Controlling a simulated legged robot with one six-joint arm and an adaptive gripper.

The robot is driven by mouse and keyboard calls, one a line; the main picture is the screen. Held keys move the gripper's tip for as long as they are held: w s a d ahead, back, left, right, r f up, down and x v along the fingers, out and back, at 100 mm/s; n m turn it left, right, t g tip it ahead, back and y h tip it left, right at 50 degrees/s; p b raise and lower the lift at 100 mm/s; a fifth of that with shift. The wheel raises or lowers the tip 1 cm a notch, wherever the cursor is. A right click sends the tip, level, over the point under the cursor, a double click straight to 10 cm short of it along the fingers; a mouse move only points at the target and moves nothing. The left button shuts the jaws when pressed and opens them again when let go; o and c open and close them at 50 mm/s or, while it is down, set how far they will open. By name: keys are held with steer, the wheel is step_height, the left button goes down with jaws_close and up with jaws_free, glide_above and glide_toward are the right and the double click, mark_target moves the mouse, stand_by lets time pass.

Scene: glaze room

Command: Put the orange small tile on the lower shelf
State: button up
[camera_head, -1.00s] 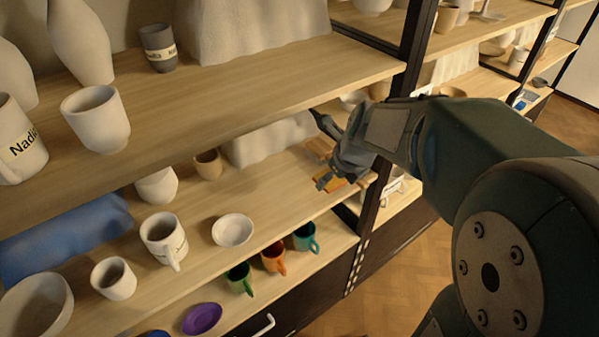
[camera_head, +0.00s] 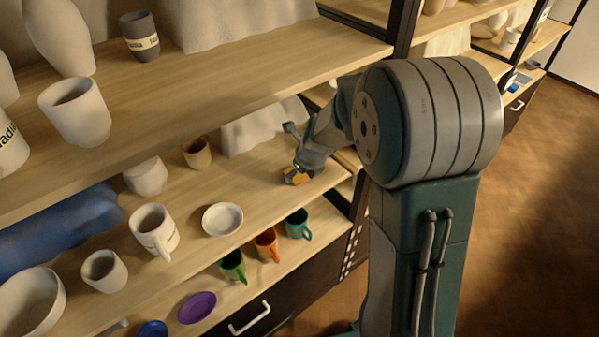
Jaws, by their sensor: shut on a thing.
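The orange small tile (camera_head: 297,179) is between the fingers of my gripper (camera_head: 298,172), low over the right part of the middle shelf (camera_head: 255,187). My gripper is shut on it and hides part of it. I cannot tell whether the tile touches the shelf board. The lower shelf (camera_head: 212,281) lies below and in front, with a green mug (camera_head: 232,265), an orange mug (camera_head: 266,244), a teal mug (camera_head: 297,223) and a purple plate (camera_head: 197,307) on it.
A white bowl (camera_head: 222,219), a white mug (camera_head: 154,231) and a tan cup (camera_head: 196,153) stand on the middle shelf left of my gripper. The upper shelf (camera_head: 240,80) overhangs behind. A dark upright post (camera_head: 358,215) stands to the right. A blue dish (camera_head: 152,330) is at the lower left.

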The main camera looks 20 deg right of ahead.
steer(key=shift+a, duration=0.1)
steer(key=o, duration=1)
steer(key=shift+a+f, duration=0.1)
steer(key=shift+a, duration=0.05)
steer(key=shift+o, duration=0.2)
